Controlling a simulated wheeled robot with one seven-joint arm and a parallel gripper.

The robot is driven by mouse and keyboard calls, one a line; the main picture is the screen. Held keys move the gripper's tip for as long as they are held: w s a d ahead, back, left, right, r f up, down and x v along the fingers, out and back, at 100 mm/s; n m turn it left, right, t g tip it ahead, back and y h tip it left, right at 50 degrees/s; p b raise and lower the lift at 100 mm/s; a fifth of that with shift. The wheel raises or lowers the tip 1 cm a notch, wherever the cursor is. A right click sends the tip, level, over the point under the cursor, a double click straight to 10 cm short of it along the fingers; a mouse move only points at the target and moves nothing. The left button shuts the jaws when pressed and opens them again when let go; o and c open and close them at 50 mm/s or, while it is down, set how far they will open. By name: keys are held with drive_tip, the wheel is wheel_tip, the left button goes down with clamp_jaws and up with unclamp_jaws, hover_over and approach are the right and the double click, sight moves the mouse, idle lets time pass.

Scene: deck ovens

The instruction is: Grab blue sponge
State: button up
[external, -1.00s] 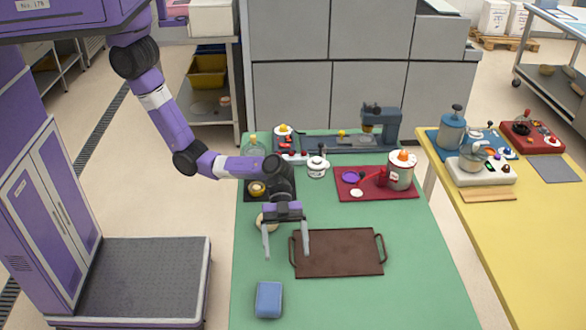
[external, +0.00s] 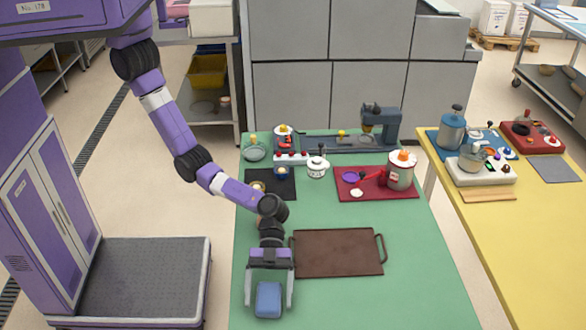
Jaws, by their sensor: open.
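The blue sponge (external: 268,299) is a small rounded block lying on the green table near its front left edge. My gripper (external: 269,303) is open, and its two pale fingers show on the left and right of the sponge in the external view. The sponge looks apart from both fingers. I cannot tell from this view how far down the fingertips reach.
A brown tray (external: 338,252) with handles lies just right of my gripper. Behind are a black mat (external: 284,184), a white pot (external: 317,167) and a red tray (external: 397,192) with a large pot (external: 400,171). The green table's front right is clear.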

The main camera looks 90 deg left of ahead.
drive_tip(key=c, duration=1.4)
drive_tip(key=shift+c, duration=0.3)
drive_tip(key=shift+r, duration=0.2)
